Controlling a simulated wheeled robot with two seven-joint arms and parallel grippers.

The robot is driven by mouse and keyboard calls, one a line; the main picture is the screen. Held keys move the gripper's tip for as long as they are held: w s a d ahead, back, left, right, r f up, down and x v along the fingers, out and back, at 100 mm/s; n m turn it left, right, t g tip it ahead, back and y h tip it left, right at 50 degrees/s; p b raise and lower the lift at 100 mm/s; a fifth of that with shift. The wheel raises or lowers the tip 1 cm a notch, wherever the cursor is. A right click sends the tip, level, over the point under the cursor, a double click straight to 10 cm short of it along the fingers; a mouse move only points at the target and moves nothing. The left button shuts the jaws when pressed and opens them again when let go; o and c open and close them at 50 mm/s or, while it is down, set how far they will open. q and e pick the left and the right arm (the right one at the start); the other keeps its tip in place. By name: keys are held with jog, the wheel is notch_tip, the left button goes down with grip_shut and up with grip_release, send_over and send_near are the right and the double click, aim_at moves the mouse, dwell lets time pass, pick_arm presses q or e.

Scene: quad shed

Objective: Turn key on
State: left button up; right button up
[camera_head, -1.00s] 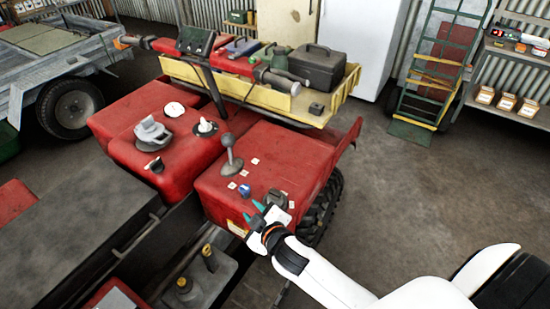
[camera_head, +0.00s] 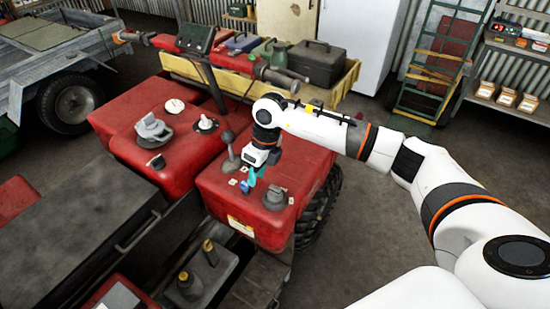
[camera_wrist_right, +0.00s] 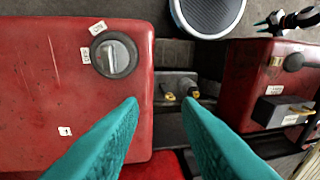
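A small blue key-like piece (camera_head: 245,187) stands on top of the red fuel-tank-like box (camera_head: 226,200), beside small white labels. My right gripper (camera_head: 252,176) comes down over it with teal fingertips. In the head view the fingertips overlap the blue piece, and I cannot tell whether they touch it. In the right wrist view the fingers (camera_wrist_right: 162,103) are apart, with a gap between them, and the blue piece does not show.
A round grey knob (camera_head: 275,199) is close by on the same box; it also shows in the wrist view (camera_wrist_right: 115,55). A grey lever (camera_head: 228,150) stands just left of my gripper. A yellow rack (camera_head: 345,88) is behind.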

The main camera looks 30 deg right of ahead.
aim_at(275, 187)
jog(key=d+r+h, duration=0.2)
jog(key=d, duration=0.4)
jog(key=f+b, duration=0.2)
jog(key=f, duration=0.1)
jog(key=f+b, duration=0.3)
jog(key=f, duration=0.1)
jog(key=f+b, duration=0.2)
jog(key=f, duration=0.2)
jog(key=shift+w+a+f, duration=0.25)
jog(key=shift+w+a, duration=0.05)
jog(key=shift+c, duration=0.3)
grip_shut()
